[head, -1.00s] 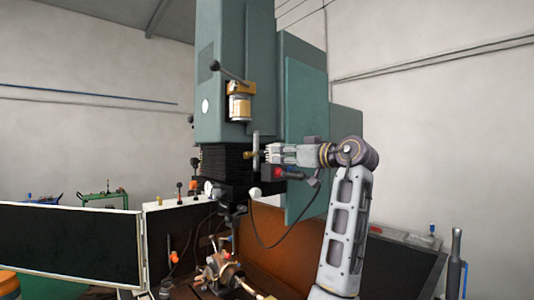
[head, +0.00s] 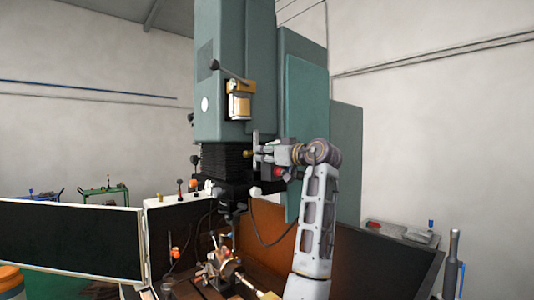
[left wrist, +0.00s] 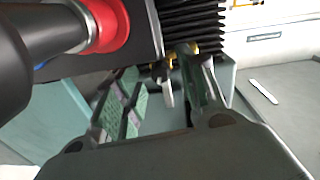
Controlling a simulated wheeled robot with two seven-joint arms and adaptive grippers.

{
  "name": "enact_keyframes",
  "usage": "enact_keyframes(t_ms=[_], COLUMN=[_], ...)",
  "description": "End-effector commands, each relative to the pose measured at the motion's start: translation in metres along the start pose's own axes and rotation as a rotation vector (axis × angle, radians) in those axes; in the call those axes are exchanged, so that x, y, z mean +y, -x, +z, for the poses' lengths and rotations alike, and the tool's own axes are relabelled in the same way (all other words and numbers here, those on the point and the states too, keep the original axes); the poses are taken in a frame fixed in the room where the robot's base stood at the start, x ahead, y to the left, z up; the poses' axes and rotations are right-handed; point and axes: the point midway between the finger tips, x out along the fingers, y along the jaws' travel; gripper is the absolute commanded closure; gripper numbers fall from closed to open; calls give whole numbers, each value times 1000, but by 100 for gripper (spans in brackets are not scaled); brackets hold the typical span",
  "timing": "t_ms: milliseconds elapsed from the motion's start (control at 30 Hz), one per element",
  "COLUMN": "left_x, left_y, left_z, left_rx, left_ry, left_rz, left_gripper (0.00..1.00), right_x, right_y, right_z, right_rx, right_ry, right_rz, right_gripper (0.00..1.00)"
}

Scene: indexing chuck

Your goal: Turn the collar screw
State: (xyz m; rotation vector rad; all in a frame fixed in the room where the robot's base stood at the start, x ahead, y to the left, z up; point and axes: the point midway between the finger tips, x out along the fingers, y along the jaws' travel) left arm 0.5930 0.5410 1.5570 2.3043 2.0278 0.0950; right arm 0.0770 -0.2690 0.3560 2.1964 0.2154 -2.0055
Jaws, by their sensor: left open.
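A small brass-coloured screw (head: 247,153) sticks out at the machine head, just below the green column and beside the black bellows. It also shows in the left wrist view as a brass piece (left wrist: 186,48) with a grey lever-like part (left wrist: 165,86) below it. I take this to be the collar screw, but it is small. My left gripper (head: 262,155) is beside it, to its right. In the left wrist view its two fingers (left wrist: 160,66) are apart, with the grey part between them and the brass piece near the right fingertip. I cannot tell whether they touch.
The green machine column (head: 220,80) stands behind. Black bellows (left wrist: 193,20) and a red button-like part (left wrist: 105,22) lie close to the gripper. A hanging cable (head: 262,236) loops below. A dark guard panel (head: 70,240) stands at left. A chuck (head: 222,268) sits below.

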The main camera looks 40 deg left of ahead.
Motion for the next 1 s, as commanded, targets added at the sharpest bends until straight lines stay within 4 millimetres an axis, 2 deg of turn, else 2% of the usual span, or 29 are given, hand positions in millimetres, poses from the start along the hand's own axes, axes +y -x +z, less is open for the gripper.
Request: enact_keyframes(t_ms=[133,433,733,1000], left_x=[0,0,0,0], left_y=[0,0,0,0], left_z=[0,0,-1,-2], left_rx=[0,0,0,-4], left_ry=[0,0,-28,-151], left_rz=[0,0,0,-1], left_gripper=[61,100,100,100], right_x=[0,-6,-9,-7], right_y=[0,0,1,7], right_z=[0,-1,-2,-2], right_rx=[0,1,2,1], right_ry=[0,-1,-1,0], right_rz=[0,-6,-10,-7], right_gripper=[100,100,100,100])
